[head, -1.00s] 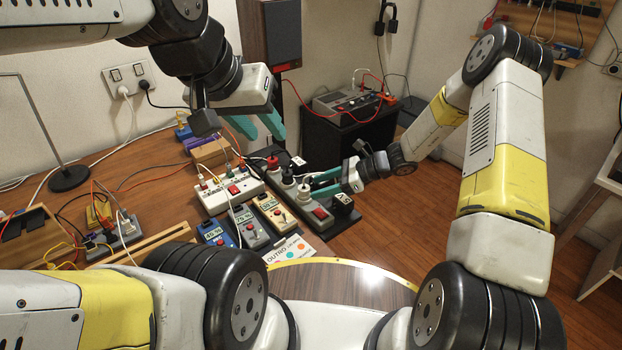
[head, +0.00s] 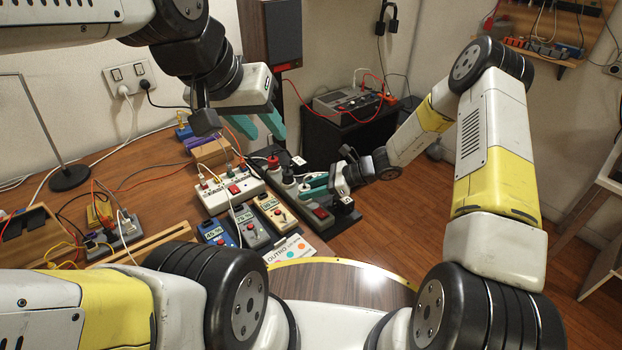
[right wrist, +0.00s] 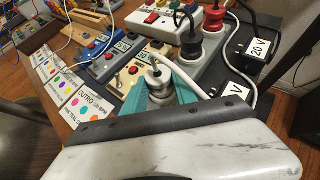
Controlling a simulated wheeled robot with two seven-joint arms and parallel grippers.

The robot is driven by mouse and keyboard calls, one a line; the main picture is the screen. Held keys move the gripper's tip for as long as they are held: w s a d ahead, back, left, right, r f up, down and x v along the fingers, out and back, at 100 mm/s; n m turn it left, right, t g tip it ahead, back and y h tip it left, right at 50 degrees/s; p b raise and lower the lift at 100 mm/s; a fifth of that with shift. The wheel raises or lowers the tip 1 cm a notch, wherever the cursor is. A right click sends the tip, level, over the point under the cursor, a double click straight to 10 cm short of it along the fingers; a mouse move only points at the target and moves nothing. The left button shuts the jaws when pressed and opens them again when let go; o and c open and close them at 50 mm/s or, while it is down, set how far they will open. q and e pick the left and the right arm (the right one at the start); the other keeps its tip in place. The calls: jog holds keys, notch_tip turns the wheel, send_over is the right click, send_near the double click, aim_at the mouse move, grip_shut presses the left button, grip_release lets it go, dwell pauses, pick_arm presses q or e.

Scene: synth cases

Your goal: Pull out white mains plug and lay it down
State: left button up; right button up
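The white mains plug (right wrist: 158,82) stands upright in a grey power strip (right wrist: 195,72), with a white cord running off to the right in the right wrist view. My right gripper (head: 305,188) is around this plug, with one teal finger on each side. The fingers look spread; whether they touch the plug is unclear. In the head view the fingers and wrist partly hide the plug and strip. My left gripper (head: 265,132) is open and empty, above the back of the table, away from the plug.
Black and red plugs (right wrist: 212,18) sit farther along the same strip. Labelled black adapters (right wrist: 245,45) stand beside it. A printed card (head: 289,248) lies in front.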

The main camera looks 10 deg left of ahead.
jog(key=shift+r, duration=0.15)
grip_shut()
jog(key=shift+r, duration=1.7)
